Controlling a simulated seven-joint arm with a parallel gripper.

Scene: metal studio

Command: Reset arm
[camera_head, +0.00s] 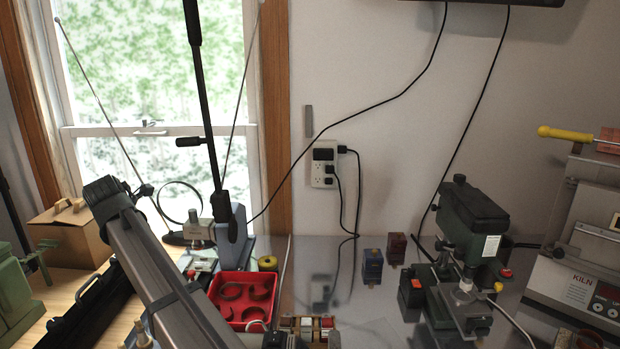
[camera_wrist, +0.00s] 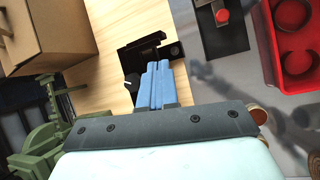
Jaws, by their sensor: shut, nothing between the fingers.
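My gripper (camera_wrist: 158,68) shows in the wrist view. Its two blue fingers are pressed together with nothing between them. The fingers point over the light wooden bench top (camera_wrist: 105,92), towards a black bracket-like part (camera_wrist: 135,57). I cannot tell whether the fingertips touch that part. In the head view a long grey arm link of mine slants across the lower left. I cannot make out the gripper's fingers in that view.
A red tray (camera_head: 214,293) holding round parts stands near my arm; it also shows in the wrist view (camera_wrist: 268,62). A cardboard box (camera_head: 80,240) and a green machine (camera_head: 14,290) are at left. A drill press (camera_head: 470,225) and a kiln (camera_head: 575,275) stand at right.

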